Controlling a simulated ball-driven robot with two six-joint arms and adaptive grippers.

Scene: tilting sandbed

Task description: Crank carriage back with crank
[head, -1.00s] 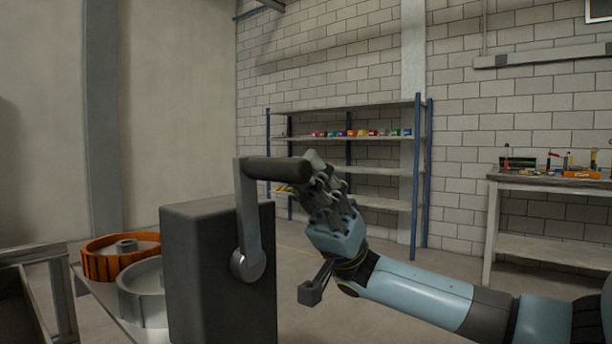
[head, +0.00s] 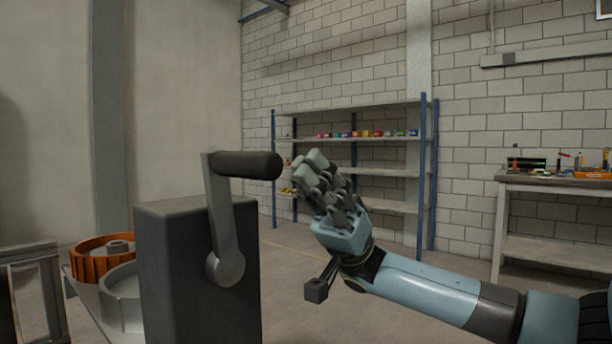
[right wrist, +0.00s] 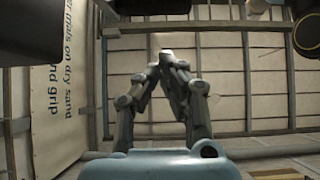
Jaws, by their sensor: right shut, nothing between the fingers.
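The crank has a grey arm (head: 222,220) that rises from a hub on the side of a dark box (head: 170,275). A dark cylindrical grip (head: 246,165) sticks out to the right from the arm's top. My right gripper (head: 315,162) is just right of the grip's end, with a small gap between them. Its fingers are shut and empty. In the right wrist view its fingertips (right wrist: 164,60) come together with nothing between them. I cannot make out the carriage for sure. My left gripper is not in view.
An orange ribbed wheel (head: 90,264) and a grey round part (head: 118,305) sit left of the box. A metal frame (head: 45,290) stands at the far left. A shelf (head: 350,104) and a workbench (head: 560,184) stand farther back, with open floor before them.

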